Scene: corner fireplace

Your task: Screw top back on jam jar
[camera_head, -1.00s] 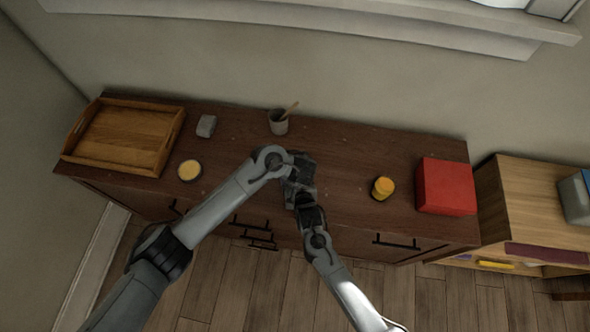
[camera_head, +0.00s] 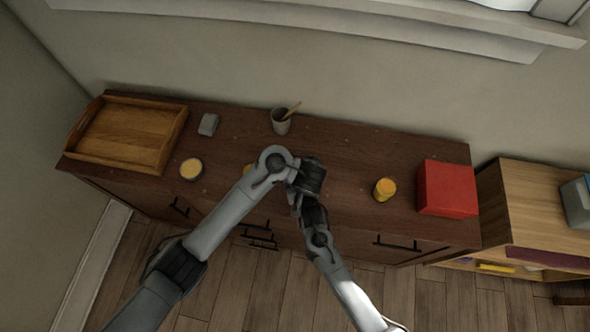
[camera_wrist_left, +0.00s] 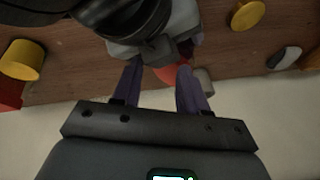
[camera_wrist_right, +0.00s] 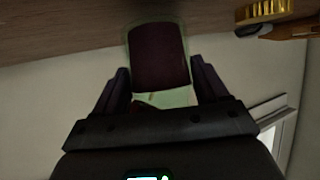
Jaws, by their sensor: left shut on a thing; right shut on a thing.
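The jam jar (camera_wrist_right: 158,55) is clear glass with dark red jam inside and shows in the right wrist view. My right gripper (camera_wrist_right: 160,70) is shut on it, with a finger on each side. In the left wrist view a red rounded piece, apparently the lid (camera_wrist_left: 172,73), shows between the fingers of my left gripper (camera_wrist_left: 158,75), which is shut on it. Part of the lid is hidden behind grey gripper parts. In the head view both grippers meet above the middle of the cabinet, and they hide jar and lid. I cannot tell whether the lid touches the jar.
On the dark cabinet top (camera_head: 345,150) are a wooden tray (camera_head: 125,135), a grey block (camera_head: 208,124), a cup with a stick (camera_head: 281,121), a yellow-topped round container (camera_head: 191,169), a yellow jar (camera_head: 384,189) and a red box (camera_head: 446,188). Clear room lies behind the grippers.

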